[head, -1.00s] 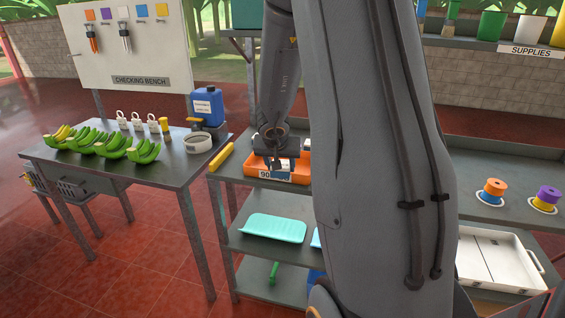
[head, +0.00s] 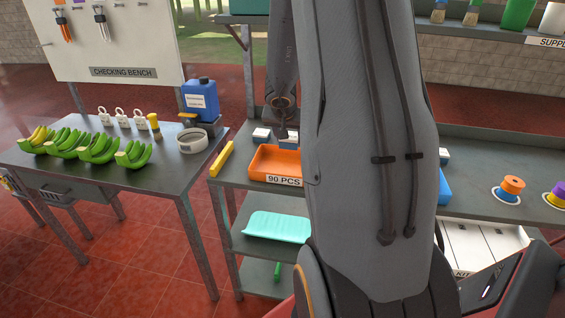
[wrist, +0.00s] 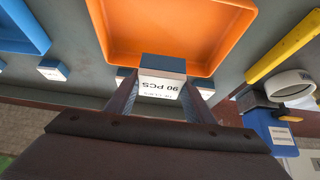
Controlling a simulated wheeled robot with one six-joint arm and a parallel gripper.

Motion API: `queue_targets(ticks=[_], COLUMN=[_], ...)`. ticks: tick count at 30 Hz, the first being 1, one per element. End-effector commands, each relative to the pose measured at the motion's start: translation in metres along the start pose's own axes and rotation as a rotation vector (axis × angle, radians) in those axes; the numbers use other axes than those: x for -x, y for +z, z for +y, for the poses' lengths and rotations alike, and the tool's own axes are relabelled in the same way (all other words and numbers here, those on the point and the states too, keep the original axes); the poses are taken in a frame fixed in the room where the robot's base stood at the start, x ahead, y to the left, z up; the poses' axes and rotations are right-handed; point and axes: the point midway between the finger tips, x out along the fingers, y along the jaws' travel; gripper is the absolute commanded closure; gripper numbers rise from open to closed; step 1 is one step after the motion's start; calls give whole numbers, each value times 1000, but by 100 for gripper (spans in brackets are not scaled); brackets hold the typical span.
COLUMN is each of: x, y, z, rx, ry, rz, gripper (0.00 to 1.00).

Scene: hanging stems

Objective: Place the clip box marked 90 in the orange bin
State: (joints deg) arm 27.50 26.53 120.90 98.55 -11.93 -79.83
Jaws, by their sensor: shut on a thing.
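My gripper (wrist: 160,82) is shut on a small white and dark blue clip box (wrist: 163,88), with the label 90 PCS upside down in the wrist view. The orange bin (wrist: 118,22) is just beyond the box, which overlaps the bin's near edge in that view. In the head view my gripper (head: 285,130) is at the back edge of the orange bin (head: 270,162), whose front tag reads 90 PCS. The bin's visible inside is empty; its right end is hidden by my arm. I cannot tell how high the box is held.
Another clip box (head: 261,135) stands behind the bin. A blue bin (wrist: 14,32) lies beside the orange one. A yellow bar (head: 221,159) lies at the shelf's left end. The checking bench (head: 120,180) holds bananas and a blue canister (head: 200,100).

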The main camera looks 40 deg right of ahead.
Motion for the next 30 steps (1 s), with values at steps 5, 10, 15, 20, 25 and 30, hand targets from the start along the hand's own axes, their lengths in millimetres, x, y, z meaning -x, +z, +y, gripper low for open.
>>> queue_targets(ticks=[5,10,15,20,25,30], x=[-25,-42,-48,-55,-72,-80], y=[16,27,32,36,47,52], z=[-3,-4,-3,-2,-2,-2], rx=[3,4,3,3,2,1], ry=[-1,-2,-2,-2,-1,-1], rz=[-2,-1,0,-1,-1,0], gripper=[74,74,74,74,74,74])
